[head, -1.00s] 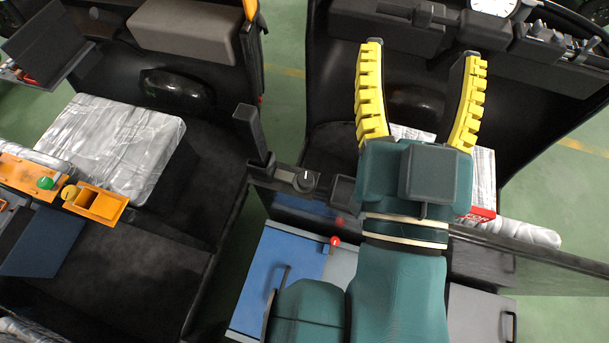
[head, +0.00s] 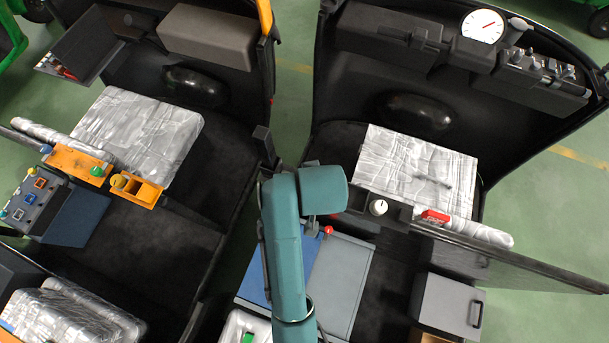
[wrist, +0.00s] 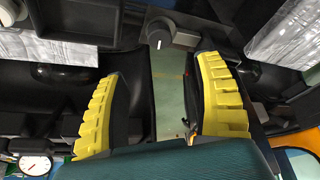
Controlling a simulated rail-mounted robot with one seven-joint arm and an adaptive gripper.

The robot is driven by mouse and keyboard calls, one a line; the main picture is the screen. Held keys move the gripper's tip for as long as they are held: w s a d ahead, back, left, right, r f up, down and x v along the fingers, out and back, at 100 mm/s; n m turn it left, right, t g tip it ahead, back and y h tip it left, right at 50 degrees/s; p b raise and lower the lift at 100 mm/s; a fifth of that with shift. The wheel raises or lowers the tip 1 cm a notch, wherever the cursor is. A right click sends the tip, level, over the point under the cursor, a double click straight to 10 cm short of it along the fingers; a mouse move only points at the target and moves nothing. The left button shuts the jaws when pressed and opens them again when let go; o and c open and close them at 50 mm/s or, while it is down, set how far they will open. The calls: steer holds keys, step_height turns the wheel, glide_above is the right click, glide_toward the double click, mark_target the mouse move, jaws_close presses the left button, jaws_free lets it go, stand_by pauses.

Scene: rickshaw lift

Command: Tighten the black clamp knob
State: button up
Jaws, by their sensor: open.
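The black clamp knob (wrist: 159,29) shows in the wrist view at the top centre. It is a round dark knob with a short white mark, on a dark bar. My gripper (wrist: 160,68) is open, with its two yellow-padded fingers wide apart and nothing between them. The knob appears just beyond the fingertips, and I see no contact. In the head view my arm covers the place where the knob sat, and my gripper's fingers are hidden there too.
A black holder with a white-topped knob (head: 379,207) stands right of my arm. A red item (head: 434,216) lies beside a wrapped seat (head: 415,165). A white gauge (head: 482,26) is on the right dashboard. A red ball-topped lever (head: 328,230) is close to my arm.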

steer(key=x, duration=1.2)
steer(key=shift+w+f, duration=0.2)
steer(key=shift+f, duration=0.05)
steer(key=shift+c, duration=0.3)
steer(key=c, duration=1.1)
